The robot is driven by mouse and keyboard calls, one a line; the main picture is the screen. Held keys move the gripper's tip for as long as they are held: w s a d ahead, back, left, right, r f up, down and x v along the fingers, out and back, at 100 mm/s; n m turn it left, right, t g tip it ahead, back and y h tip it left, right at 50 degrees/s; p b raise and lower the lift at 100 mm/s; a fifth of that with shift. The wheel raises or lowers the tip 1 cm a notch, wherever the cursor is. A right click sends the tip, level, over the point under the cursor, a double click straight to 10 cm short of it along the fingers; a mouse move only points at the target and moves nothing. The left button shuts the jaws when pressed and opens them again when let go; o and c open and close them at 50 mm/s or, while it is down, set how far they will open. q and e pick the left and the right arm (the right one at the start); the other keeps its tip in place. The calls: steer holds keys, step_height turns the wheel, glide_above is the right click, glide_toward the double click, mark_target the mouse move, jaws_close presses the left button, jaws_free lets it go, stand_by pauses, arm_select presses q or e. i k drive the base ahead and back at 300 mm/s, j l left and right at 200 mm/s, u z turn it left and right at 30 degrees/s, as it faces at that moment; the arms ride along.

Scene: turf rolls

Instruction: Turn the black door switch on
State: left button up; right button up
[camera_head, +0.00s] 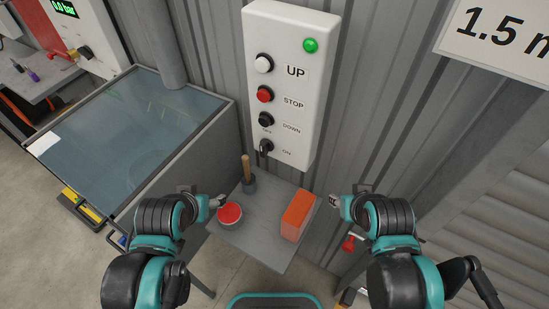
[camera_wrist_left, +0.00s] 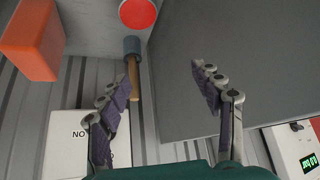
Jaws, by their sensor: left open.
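The black door switch (camera_head: 266,146) is a small knob low on the white control panel (camera_head: 283,30), between OFF and ON labels; its exact setting is too small to read. My left gripper (camera_head: 217,201) is below and to the left of the switch, by the shelf's left edge, apart from the panel. In the left wrist view my left gripper (camera_wrist_left: 162,78) has its fingers spread with nothing between them. My right gripper (camera_head: 334,201) is right of the shelf, seen too small to judge its fingers. The switch does not show in the left wrist view.
A small grey shelf (camera_head: 262,240) below the panel holds a red-topped round item (camera_head: 229,214), a wooden-handled tool (camera_head: 246,170) and an orange block (camera_head: 298,214). A glass-topped grey tank (camera_head: 130,125) stands at left. The panel's green lamp (camera_head: 311,45) is at its top.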

mark_target(266, 145)
steer(key=k+u, duration=0.5)
steer(key=u, duration=0.25)
